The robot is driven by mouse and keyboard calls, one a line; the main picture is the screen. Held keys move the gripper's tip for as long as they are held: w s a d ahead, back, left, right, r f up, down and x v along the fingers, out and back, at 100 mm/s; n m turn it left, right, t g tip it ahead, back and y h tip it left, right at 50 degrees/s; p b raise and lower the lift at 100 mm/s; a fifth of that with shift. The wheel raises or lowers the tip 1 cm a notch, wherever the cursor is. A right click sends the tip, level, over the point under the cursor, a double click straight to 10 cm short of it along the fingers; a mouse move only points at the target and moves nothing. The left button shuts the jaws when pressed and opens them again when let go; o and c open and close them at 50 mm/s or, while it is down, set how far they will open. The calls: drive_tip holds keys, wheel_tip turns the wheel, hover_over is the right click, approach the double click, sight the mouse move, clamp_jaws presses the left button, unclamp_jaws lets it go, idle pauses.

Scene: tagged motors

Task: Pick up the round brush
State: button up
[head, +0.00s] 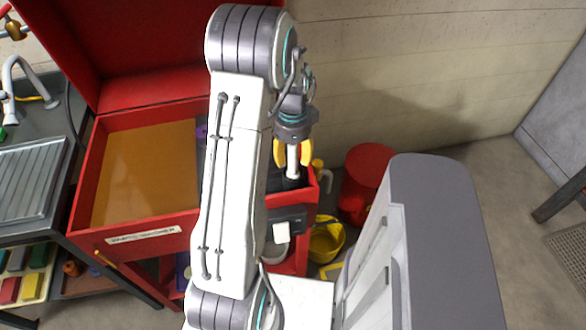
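My gripper (292,158) points down over the right end of the red parts washer (150,232). Its two yellow fingers stand apart, one on each side of a pale upright cylinder (292,162). This cylinder may be the handle of the round brush; I cannot tell whether the fingers touch it. A dark shape lies just below it, inside the washer's right end. No other round brush can be made out. My arm hides part of the washer's middle and right side.
The washer's red lid stands open behind its tan tray surface (145,175). A red can (366,178) and a yellow bucket (326,240) stand on the floor to the right. A bench with a grey ribbed sink (32,183) is at left. Floor at far right is mostly clear.

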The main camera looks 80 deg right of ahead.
clamp_jaws()
drive_tip(key=shift+r, duration=0.15)
